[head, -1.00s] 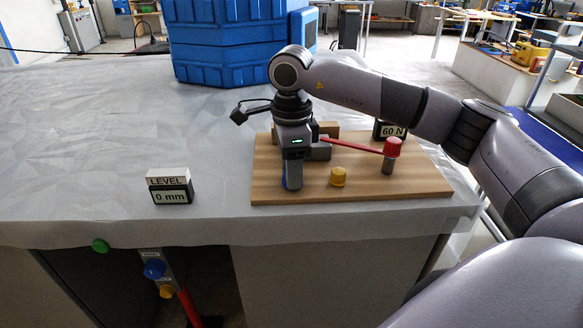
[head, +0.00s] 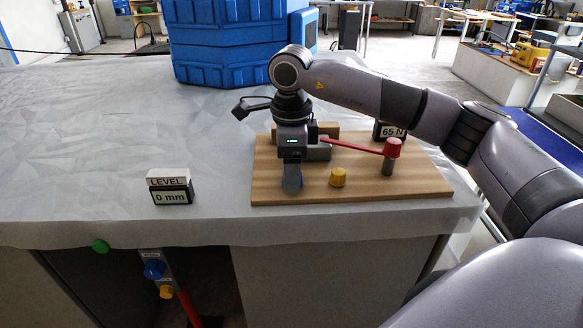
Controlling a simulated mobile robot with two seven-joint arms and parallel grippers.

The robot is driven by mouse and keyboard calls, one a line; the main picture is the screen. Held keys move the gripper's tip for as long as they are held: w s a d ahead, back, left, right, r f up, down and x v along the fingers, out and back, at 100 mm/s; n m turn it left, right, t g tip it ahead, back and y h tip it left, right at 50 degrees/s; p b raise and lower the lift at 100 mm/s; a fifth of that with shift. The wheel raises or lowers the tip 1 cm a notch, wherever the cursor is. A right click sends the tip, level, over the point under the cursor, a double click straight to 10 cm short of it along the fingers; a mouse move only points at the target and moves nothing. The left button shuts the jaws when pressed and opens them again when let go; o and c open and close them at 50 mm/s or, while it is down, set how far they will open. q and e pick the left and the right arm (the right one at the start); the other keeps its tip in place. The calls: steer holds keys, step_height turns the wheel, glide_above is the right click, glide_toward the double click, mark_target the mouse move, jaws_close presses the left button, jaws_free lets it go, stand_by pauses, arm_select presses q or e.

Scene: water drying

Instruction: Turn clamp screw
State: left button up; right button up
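My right gripper (head: 292,182) points straight down at the front left of a wooden board (head: 400,188). Its fingers are seen nearly edge-on, one in front of the other, so the gap between them does not show. A little blue shows at the edges of the fingertips, on or behind them. I cannot make out a clamp screw; the gripper covers that spot. A small display (head: 393,132) at the back of the board reads 65 N. My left gripper is not in view.
A red lever (head: 355,147) runs to a red-capped grey post (head: 388,165) right of the gripper. A yellow knob (head: 338,178) stands on the board. A LEVEL display (head: 171,188) reads 0 mm. A blue container (head: 225,50) stands behind. The table's left side is clear.

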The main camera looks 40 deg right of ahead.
step_height(320, 180, up, 7)
steer(key=shift+r, duration=0.1)
stand_by(0.6)
stand_by(0.4)
